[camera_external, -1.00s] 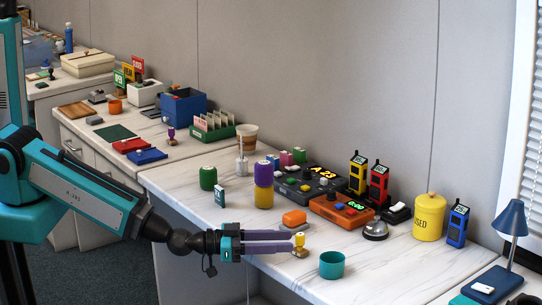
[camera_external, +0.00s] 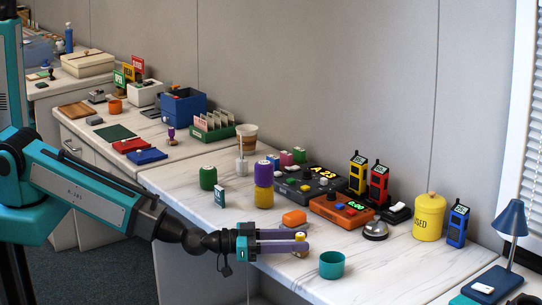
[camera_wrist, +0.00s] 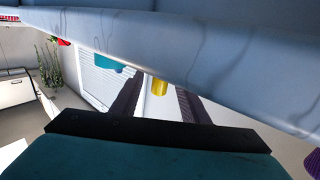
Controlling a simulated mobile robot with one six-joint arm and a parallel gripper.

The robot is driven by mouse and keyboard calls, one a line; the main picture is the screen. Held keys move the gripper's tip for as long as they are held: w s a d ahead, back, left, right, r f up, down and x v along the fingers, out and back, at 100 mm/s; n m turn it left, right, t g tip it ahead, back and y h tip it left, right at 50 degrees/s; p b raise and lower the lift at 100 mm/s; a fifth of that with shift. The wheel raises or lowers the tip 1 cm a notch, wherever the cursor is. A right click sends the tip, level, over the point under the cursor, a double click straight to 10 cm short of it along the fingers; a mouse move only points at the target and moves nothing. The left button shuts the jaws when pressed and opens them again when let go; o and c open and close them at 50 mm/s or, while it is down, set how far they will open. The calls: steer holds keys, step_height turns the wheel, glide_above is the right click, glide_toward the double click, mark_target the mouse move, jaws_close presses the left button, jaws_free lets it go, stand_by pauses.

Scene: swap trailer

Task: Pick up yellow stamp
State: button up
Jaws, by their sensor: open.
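The small yellow stamp (camera_external: 300,237) stands near the front edge of the marbled table. My gripper (camera_external: 302,242) reaches in low from the left, its two purple fingers level and open. The fingertips are at the stamp, and the near finger hides part of its lower body. In the wrist view the yellow stamp (camera_wrist: 159,87) shows in the gap between the open fingers of my gripper (camera_wrist: 158,92). I cannot tell whether either finger touches it.
A teal cup (camera_external: 332,265) stands just right of the fingertips. An orange object (camera_external: 294,217) lies just behind. A purple-and-yellow stack (camera_external: 263,185) stands behind my wrist. A bell (camera_external: 375,230) and an orange device (camera_external: 341,210) are further back. The table is clear right of the cup.

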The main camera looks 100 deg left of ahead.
steer(key=shift+w+a, duration=0.15)
steer(key=shift+w, duration=0.55)
steer(key=shift+c, duration=0.2)
jaws_close()
